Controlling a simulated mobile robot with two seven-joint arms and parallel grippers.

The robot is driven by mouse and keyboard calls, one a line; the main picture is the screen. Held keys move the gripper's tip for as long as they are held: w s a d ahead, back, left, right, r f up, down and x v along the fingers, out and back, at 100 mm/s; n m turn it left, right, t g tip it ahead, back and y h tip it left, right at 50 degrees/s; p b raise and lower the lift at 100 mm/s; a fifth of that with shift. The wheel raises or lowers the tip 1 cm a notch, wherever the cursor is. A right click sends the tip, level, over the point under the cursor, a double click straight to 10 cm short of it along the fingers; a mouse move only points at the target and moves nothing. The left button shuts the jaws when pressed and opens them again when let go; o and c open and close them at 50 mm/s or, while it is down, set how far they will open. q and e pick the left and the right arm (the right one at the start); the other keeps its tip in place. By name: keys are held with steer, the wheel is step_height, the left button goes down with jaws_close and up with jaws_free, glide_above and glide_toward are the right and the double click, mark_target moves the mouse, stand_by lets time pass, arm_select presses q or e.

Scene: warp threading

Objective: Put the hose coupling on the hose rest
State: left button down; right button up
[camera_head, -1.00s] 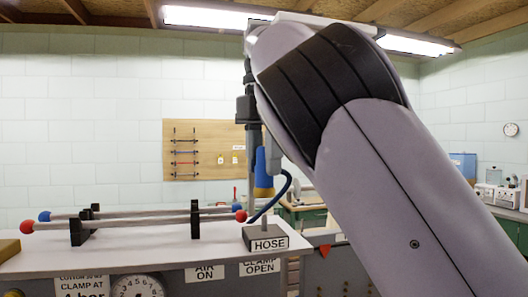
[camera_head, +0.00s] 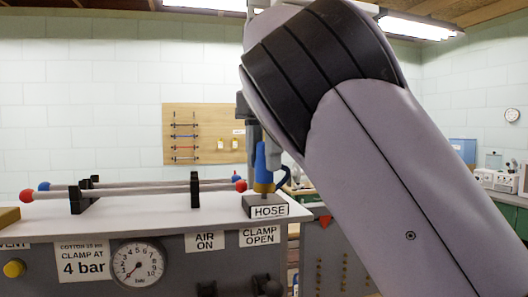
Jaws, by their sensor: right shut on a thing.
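The hose coupling (camera_head: 262,168) has a blue body with a brass-coloured lower end. It is upright, with a dark blue hose (camera_head: 283,178) curving off to its right. The hose rest (camera_head: 248,207) is a dark block labelled HOSE at the bench's right end. The coupling is directly above it, with a short thin grey piece between them; I cannot tell whether they touch. My right gripper (camera_head: 262,144) points down and is shut on the coupling's upper part, its fingers partly hidden by my arm. My left gripper is not in view.
Rods with red and blue ball ends (camera_head: 150,188) lie across black supports on the bench (camera_head: 150,211), left of the rest. A pressure gauge (camera_head: 137,263) is on the bench front. My right arm hides much of the right side.

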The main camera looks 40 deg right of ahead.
steer(key=shift+f+b, duration=0.45)
steer(key=shift+f, duration=0.2)
stand_by(0.3)
steer(key=o, duration=1)
step_height(320, 180, up, 5)
steer(key=p, duration=0.3)
steer(key=shift+r, duration=0.2)
steer(key=shift+r+p, duration=0.45)
steer(key=shift+r, duration=0.45)
